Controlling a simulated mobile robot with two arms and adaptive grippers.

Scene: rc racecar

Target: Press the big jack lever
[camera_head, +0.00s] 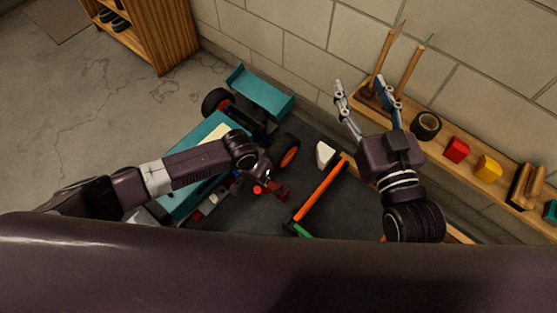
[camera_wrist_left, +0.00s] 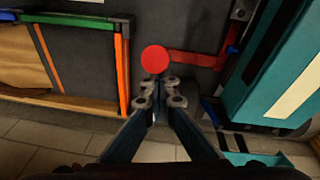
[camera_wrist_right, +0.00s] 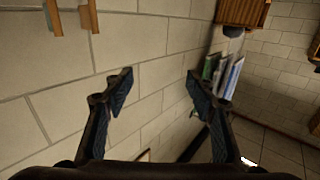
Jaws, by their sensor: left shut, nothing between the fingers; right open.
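The red jack lever (camera_head: 277,189) stands beside the teal race car (camera_head: 262,93), low on the dark mat. In the left wrist view its round red end pad (camera_wrist_left: 155,59) and red bar (camera_wrist_left: 195,60) show, the bar running right toward the car. My left gripper (camera_head: 266,178) is shut and empty; in the left wrist view its fingertips (camera_wrist_left: 158,86) are close to the pad, but I cannot tell if they touch. My right gripper (camera_head: 361,88) is open and empty, raised near the wall, well away from the lever. My left arm hides part of the car.
A wooden ledge (camera_head: 440,143) along the wall holds a black roll (camera_head: 425,125), a red block (camera_head: 456,149) and a yellow block (camera_head: 488,167). An orange bar (camera_head: 320,188) and a white item (camera_head: 325,154) are right of the lever. Open floor lies left.

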